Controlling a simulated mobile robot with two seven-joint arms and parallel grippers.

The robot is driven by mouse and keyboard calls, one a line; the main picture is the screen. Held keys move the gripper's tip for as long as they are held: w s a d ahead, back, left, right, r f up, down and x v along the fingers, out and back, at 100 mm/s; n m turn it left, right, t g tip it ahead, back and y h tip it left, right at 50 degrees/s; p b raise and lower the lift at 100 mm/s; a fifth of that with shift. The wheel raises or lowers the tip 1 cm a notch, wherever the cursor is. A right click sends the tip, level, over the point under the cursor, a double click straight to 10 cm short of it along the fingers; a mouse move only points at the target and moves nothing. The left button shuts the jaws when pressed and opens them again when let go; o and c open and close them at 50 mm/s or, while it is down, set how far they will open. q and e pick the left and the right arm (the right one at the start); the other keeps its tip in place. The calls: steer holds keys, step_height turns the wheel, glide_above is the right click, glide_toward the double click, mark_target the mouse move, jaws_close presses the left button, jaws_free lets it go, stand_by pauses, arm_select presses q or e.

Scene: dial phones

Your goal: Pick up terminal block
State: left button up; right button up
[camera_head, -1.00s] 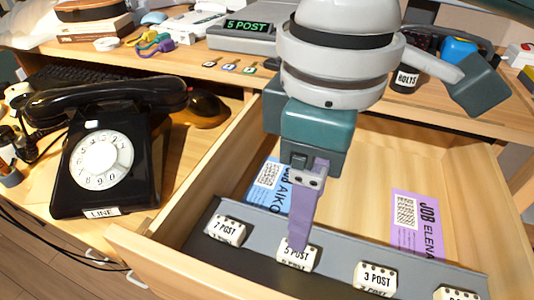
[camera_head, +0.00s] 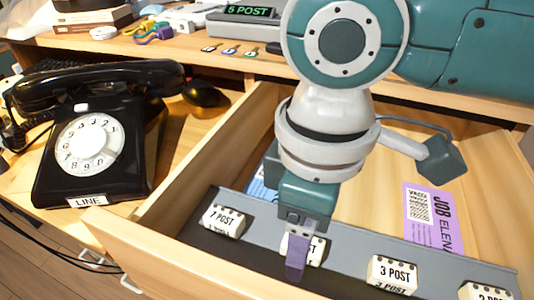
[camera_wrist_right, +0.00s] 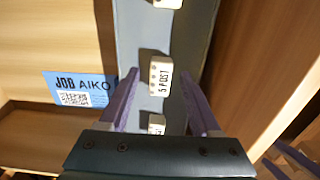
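The white 5 POST terminal block (camera_head: 316,250) sits on the dark strip along the front of the open drawer, partly hidden by my gripper. It also shows in the wrist view (camera_wrist_right: 160,77). My right gripper (camera_head: 297,270) is at this block from above. In the wrist view its purple fingers (camera_wrist_right: 161,78) are spread, one on each side of the block, with gaps. Other terminal blocks sit on the same strip: a 7 POST block (camera_head: 223,220) to the left, a 3 POST block (camera_head: 394,274) and another (camera_head: 485,291) to the right.
The drawer's front wall (camera_head: 170,254) lies close to the strip. A blue job card (camera_wrist_right: 80,89) and a purple one (camera_head: 434,217) lie in the drawer. A black dial phone (camera_head: 95,135) stands left. A display (camera_head: 248,11) reads 5 POST.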

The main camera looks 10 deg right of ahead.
jaws_close()
stand_by(0.5)
